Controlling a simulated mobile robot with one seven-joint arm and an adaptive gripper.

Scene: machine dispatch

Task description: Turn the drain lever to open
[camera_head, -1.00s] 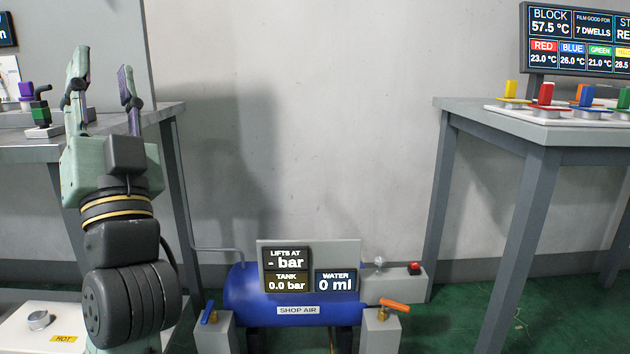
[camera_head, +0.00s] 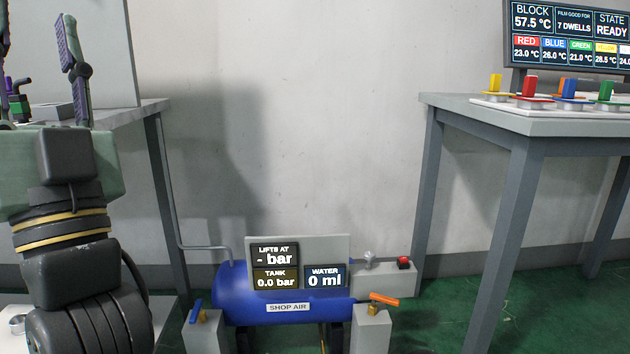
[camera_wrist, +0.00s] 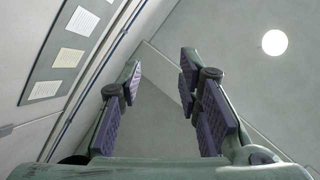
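The blue air tank (camera_head: 228,298), labelled SHOP AIR, sits low against the wall in the head view. A blue-handled lever (camera_head: 197,311) stands on a grey block at its left end. An orange-handled lever (camera_head: 384,299) stands on a grey block at its right end. Neither carries a readable label, so I cannot tell which is the drain lever. My gripper (camera_wrist: 158,95) is open and empty in the wrist view, its fingers pointing up toward the ceiling. In the head view it is at the left edge, well above and left of the tank and apart from both levers.
A display panel (camera_head: 337,248) on the tank reads tank 0.0 bar and water 0 ml. A red button (camera_head: 403,262) is on a grey box behind right. Tables stand left (camera_head: 148,108) and right (camera_head: 520,124), the right one holding colored blocks. Green floor (camera_head: 430,325) is clear at right.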

